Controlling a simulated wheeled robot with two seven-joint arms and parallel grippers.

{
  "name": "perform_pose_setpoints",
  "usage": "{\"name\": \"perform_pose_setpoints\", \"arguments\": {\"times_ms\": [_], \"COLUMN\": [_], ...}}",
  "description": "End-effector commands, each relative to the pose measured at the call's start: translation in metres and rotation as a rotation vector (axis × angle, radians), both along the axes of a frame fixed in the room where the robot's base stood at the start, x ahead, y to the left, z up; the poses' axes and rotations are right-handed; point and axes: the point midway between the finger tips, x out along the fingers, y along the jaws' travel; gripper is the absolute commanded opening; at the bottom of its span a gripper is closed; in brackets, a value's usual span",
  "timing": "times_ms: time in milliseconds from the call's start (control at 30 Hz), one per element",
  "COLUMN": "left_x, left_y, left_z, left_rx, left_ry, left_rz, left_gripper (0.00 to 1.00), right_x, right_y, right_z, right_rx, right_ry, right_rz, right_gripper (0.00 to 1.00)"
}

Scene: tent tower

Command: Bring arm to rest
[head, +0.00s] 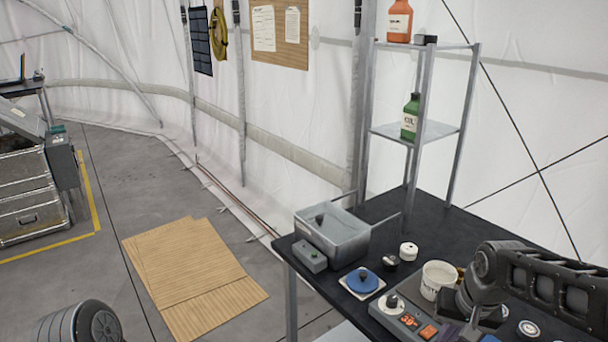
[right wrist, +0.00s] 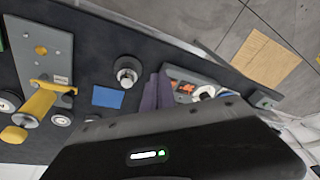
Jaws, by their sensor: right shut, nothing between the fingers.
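My right arm reaches in from the right edge of the head view, over the black table (head: 400,215). My right gripper shows in the right wrist view with its dark purple fingers (right wrist: 157,92) together and nothing between them. The fingers are beside the grey device with orange displays (right wrist: 184,87), which also shows in the head view (head: 411,320). In the head view the gripper is mostly hidden at the bottom edge. A dark rounded part of my left arm shows at the lower left; my left gripper is out of view.
A grey metal bin (head: 345,238), a blue round piece on a white base (head: 361,281) and a white tub (head: 437,278) stand on the table. A shelf rack (head: 425,130) holds bottles. Cardboard (head: 190,275) lies on the floor.

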Motion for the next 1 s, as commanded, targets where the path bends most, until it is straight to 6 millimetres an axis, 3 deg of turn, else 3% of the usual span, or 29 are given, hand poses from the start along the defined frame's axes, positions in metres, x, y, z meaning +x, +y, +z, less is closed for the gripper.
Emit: {"name": "perform_pose_setpoints", "arguments": {"times_ms": [133, 267, 367, 433, 567, 700, 800, 900, 1000], "left_x": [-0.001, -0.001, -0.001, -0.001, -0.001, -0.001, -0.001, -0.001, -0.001], "left_y": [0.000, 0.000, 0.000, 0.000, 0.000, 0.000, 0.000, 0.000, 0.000], "left_z": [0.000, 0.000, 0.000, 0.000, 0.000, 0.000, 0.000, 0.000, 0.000], "left_rx": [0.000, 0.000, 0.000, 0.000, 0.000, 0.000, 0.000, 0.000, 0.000], "left_ry": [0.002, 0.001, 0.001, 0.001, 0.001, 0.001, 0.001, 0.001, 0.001], "left_rz": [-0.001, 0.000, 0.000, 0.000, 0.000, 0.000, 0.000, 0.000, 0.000], "left_gripper": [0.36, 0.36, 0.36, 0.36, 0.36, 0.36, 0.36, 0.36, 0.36], "right_x": [0.023, 0.039, 0.041, 0.030, -0.022, -0.101, -0.152, -0.188, -0.206], "right_y": [0.029, 0.063, 0.098, 0.125, 0.168, 0.200, 0.215, 0.226, 0.229], "right_z": [-0.017, -0.050, -0.096, -0.140, -0.224, -0.289, -0.314, -0.328, -0.336], "right_rx": [0.018, 0.037, 0.058, 0.079, 0.126, 0.185, 0.229, 0.264, 0.282], "right_ry": [-0.096, -0.168, -0.208, -0.217, -0.183, -0.072, 0.030, 0.113, 0.156], "right_rz": [0.072, 0.144, 0.200, 0.236, 0.261, 0.249, 0.236, 0.230, 0.218], "right_gripper": [0.00, 0.00, 0.00, 0.00, 0.00, 0.00, 0.00, 0.00, 0.00]}}
